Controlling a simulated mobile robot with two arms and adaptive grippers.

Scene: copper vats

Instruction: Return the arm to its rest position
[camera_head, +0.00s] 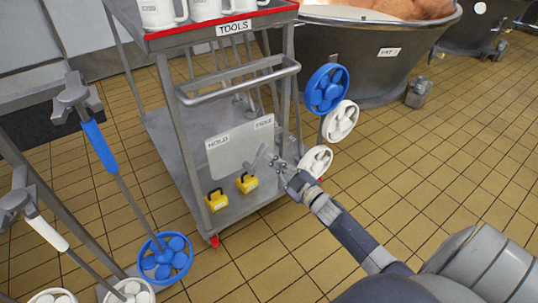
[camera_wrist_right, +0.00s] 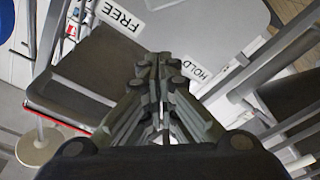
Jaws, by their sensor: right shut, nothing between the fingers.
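My right arm (camera_head: 352,236) reaches in from the lower right, extended toward the tool cart (camera_head: 285,85). My right gripper (camera_head: 264,160) is shut and empty, in front of the grey board (camera_head: 232,152) marked HOLD and FREE. In the right wrist view the closed fingers (camera_wrist_right: 158,62) point at this board (camera_wrist_right: 213,30), with nothing between them. I cannot tell whether the fingertips touch the board. My left gripper is not in view.
A blue wheel (camera_head: 327,90) and two white wheels hang at the cart's right side. Long-handled tools (camera_head: 100,146) stand left. A vat (camera_head: 350,62) stands behind. Tiled floor (camera_head: 450,155) is open to the right.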

